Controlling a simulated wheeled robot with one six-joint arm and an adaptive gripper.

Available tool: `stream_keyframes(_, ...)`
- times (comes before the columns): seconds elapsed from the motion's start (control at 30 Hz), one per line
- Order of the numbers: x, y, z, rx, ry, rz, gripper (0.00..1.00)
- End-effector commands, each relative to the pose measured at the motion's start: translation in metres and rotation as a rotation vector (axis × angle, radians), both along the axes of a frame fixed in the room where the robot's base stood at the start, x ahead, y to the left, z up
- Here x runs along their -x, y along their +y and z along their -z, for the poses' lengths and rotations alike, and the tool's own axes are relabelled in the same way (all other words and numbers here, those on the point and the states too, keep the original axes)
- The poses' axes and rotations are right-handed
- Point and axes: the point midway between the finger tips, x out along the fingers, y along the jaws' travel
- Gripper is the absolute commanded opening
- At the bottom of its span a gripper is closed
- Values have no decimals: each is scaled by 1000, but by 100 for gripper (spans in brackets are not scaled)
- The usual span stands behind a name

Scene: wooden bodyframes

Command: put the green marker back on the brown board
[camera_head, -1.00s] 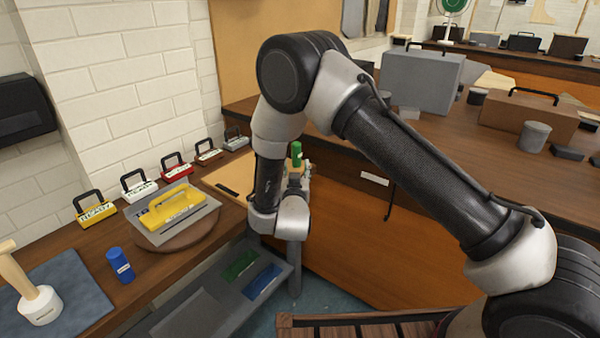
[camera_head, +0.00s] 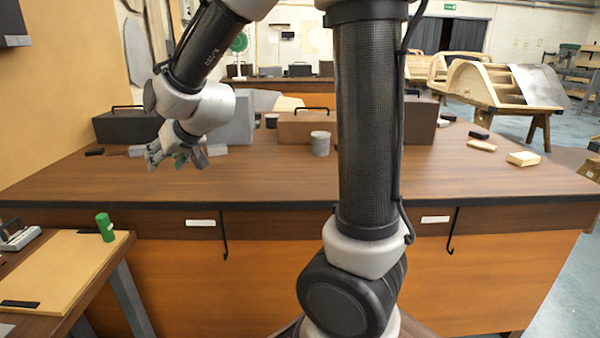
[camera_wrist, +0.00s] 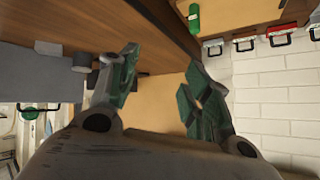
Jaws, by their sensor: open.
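The green marker (camera_head: 105,227) stands upright on the brown board (camera_head: 55,270), close to the board's far right corner. The board is a light tan-brown sheet lying on the left bench. My gripper (camera_head: 172,158) is open and empty, up and right of the marker in the head view, seen against the large bench and apart from the marker. In the wrist view my gripper's two fingers (camera_wrist: 160,95) are spread with nothing between them.
A large wooden bench (camera_head: 270,185) spans the middle, with grey and brown cases (camera_head: 300,126) and a grey canister (camera_head: 320,143). A dark strip (camera_head: 20,304) lies on the board. Small labelled cases (camera_wrist: 282,35) line the wall in the wrist view.

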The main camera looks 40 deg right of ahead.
Motion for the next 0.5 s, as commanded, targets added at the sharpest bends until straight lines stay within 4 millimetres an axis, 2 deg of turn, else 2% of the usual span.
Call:
stream_keyframes(0.03, 29, -26, -15, 15, 38, -2, 49)
stream_keyframes(0.1, 75, -57, -25, 51, 113, -9, 49)
stream_keyframes(0.17, 116, -83, -29, 88, 178, -8, 49)
stream_keyframes(0.2, 144, -99, -30, 112, 222, -1, 49)
stream_keyframes(0.3, 208, -132, -28, 168, 323, 26, 49)
stream_keyframes(0.4, 259, -156, -25, 211, 402, 57, 49)
stream_keyframes(0.5, 290, -168, -21, 237, 456, 80, 49)
